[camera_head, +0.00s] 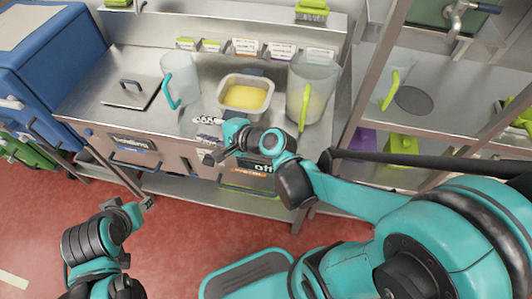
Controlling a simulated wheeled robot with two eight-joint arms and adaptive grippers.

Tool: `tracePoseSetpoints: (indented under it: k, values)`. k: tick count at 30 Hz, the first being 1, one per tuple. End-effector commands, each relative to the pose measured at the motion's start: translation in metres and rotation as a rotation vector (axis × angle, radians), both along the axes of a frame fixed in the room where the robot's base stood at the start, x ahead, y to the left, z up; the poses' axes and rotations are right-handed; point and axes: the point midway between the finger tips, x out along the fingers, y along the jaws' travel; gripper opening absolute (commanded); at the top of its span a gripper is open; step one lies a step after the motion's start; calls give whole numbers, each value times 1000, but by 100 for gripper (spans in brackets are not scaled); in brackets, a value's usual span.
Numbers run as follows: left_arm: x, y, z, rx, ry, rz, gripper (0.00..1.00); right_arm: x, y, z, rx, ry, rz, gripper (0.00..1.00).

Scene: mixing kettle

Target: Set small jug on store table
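A clear jug with a teal handle (181,72) stands upright on the steel table at its left-middle. A larger clear jug with a green handle (318,78) stands to the right and holds something pale. A third jug with a green handle (391,90) stands farther right, behind a steel post. Which one is the small jug is not certain; the teal-handled one looks smaller than the middle one. My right gripper (211,157) is at the table's front edge, below and apart from the teal-handled jug. My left gripper (148,203) hangs over the floor, away from the jugs. Both gripper openings are too small to tell.
A steel tub of yellow contents (246,94) sits between two jugs. A flat steel lid (130,91) lies at left. Small labelled cards line the back. A blue bin (50,50) stands left; steel shelving (440,105) stands right. Red floor is open in front.

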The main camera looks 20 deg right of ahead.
Motion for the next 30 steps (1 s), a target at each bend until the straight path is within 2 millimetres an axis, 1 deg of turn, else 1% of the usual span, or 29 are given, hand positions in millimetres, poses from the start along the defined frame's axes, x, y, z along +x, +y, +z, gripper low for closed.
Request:
tracePoseSetpoints:
  k: [1, 2, 3, 5, 6, 9, 12, 15, 18, 30]
  values:
    - [0, 0, 0, 0, 0, 0, 40, -16, -7, -4, -187, -35, 63, 32]
    - [0, 0, 0, 0, 0, 0, 40, -25, -13, -7, -311, -59, 109, 32]
    - [0, 0, 0, 0, 0, 0, 40, -38, -23, -12, -474, -84, 174, 32]
    - [0, 0, 0, 0, 0, 0, 40, -57, -40, -18, -706, -113, 276, 32]
    - [0, 0, 0, 0, 0, 0, 40, -70, -52, -22, -850, -126, 347, 32]
    - [0, 0, 0, 0, 0, 0, 40, -99, -83, -27, -1155, -141, 513, 32]
    - [0, 0, 0, 0, 0, 0, 40, -121, -109, -28, -1363, -136, 645, 32]
    - [0, 0, 0, 0, 0, 0, 40, -134, -125, -28, -1483, -130, 728, 32]
    - [0, 0, 0, 0, 0, 0, 40, -138, -131, -27, -1530, -124, 764, 32]
    - [0, 0, 0, 0, 0, 0, 40, -138, -132, -27, -1532, -126, 764, 32]
